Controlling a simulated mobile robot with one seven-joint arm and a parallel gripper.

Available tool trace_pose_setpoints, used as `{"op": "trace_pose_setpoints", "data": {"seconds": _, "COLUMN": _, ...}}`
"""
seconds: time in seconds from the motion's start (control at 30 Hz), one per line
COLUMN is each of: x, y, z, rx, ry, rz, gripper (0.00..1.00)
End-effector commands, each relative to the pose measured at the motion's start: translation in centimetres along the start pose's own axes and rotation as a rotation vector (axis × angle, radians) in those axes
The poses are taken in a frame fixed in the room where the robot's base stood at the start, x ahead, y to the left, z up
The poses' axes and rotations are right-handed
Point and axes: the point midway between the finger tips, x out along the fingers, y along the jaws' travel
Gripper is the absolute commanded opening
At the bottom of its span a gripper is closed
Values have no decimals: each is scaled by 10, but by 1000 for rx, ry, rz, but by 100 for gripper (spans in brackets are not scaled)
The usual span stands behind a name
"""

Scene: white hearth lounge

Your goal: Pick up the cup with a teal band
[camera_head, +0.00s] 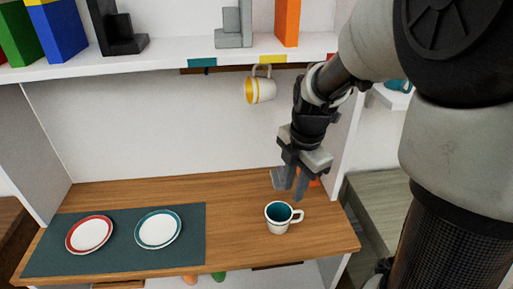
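A white cup with a teal inside (278,226) stands upright on the wooden counter, its handle to the right. A teal band on its outer wall is hard to make out. My gripper (289,186) hangs just above and behind the cup in the picture, fingers pointing down. The fingers are apart with nothing visible between them, and they do not appear to touch the cup.
A white cup with a yellow band (262,91) hangs under the upper shelf (170,60), near teal, yellow and red labels. A dark teal mat (120,254) holds a red-rimmed plate (90,234) and a teal-rimmed plate (158,229). Counter (235,200) left of the cup is clear.

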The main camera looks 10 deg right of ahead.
Motion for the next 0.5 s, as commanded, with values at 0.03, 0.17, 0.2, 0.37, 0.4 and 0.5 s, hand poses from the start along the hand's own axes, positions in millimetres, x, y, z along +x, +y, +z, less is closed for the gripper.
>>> {"op": "trace_pose_setpoints", "data": {"seconds": 0.03, "x": 14, "y": -2, "z": -1, "rx": -1, "ry": 3, "rz": -5, "gripper": 25}}
{"op": "trace_pose_setpoints", "data": {"seconds": 0.17, "x": 43, "y": -2, "z": -1, "rx": 0, "ry": 3, "rz": -6, "gripper": 25}}
{"op": "trace_pose_setpoints", "data": {"seconds": 0.2, "x": 52, "y": -2, "z": -1, "rx": 1, "ry": 3, "rz": -6, "gripper": 25}}
{"op": "trace_pose_setpoints", "data": {"seconds": 0.37, "x": 84, "y": -2, "z": -1, "rx": 2, "ry": 2, "rz": -4, "gripper": 25}}
{"op": "trace_pose_setpoints", "data": {"seconds": 0.4, "x": 90, "y": -2, "z": -1, "rx": 2, "ry": 2, "rz": -4, "gripper": 25}}
{"op": "trace_pose_setpoints", "data": {"seconds": 0.5, "x": 102, "y": -2, "z": -1, "rx": 3, "ry": 2, "rz": -2, "gripper": 25}}
